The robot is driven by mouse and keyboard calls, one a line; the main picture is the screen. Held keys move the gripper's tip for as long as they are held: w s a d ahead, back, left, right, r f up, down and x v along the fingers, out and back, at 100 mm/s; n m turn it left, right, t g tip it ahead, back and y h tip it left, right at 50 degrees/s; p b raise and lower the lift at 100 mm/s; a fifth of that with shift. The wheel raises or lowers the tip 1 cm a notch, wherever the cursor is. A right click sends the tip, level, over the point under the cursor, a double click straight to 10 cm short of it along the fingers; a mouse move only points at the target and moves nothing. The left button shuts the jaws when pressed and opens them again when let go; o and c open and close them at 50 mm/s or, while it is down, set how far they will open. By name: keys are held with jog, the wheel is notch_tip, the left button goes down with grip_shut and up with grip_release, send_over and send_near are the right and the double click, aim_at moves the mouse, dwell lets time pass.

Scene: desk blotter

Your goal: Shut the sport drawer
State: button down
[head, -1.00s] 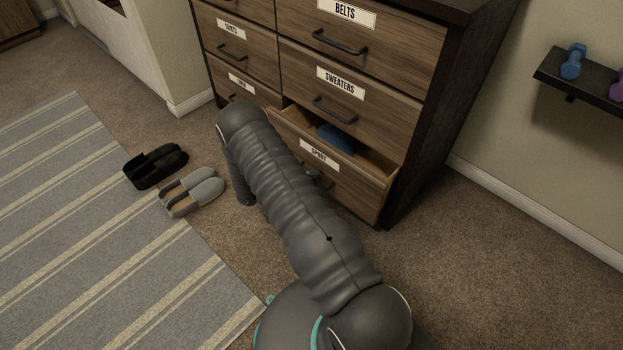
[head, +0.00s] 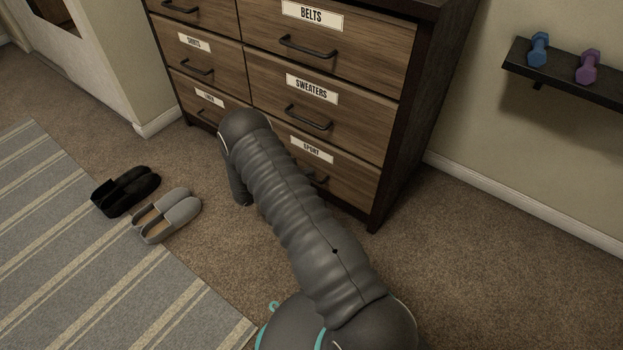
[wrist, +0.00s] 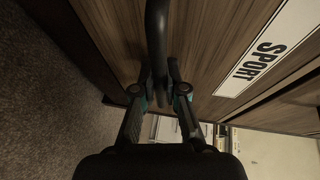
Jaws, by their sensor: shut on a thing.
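The sport drawer (head: 347,186) is the bottom right drawer of the wooden dresser, marked by a white SPORT label. In the head view its front looks flush with the drawer above and no gap shows. Part of its front is hidden behind my arm. In the wrist view its wood front (wrist: 205,40) and SPORT label (wrist: 264,60) fill much of the picture. My gripper (wrist: 160,80) is shut on the dark drawer handle (wrist: 157,32), which passes between the fingers. In the head view my arm mostly hides the gripper.
The sweaters drawer (head: 350,122) and belts drawer (head: 365,50) above are shut. Black shoes (head: 126,191) and grey shoes (head: 168,215) stand left of my arm by the striped rug (head: 90,270). A wall shelf (head: 565,78) with dumbbells is at right. Carpet right of the dresser is clear.

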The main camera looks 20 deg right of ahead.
jog(key=shift+w+d, duration=0.1)
jog(key=shift+w, duration=0.15)
jog(key=c, duration=1.2)
grip_release()
jog(key=shift+d, duration=0.15)
jog(key=shift+s+a, duration=0.1)
jog(key=shift+a, duration=0.1)
jog(key=s+a+r, duration=0.1)
jog(key=a+r, duration=0.1)
jog(key=a, duration=0.9)
jog(key=shift+s+a, duration=0.15)
jog(key=shift+a, duration=0.1)
jog(key=shift+r+m, duration=0.1)
jog(key=shift+m, duration=0.2)
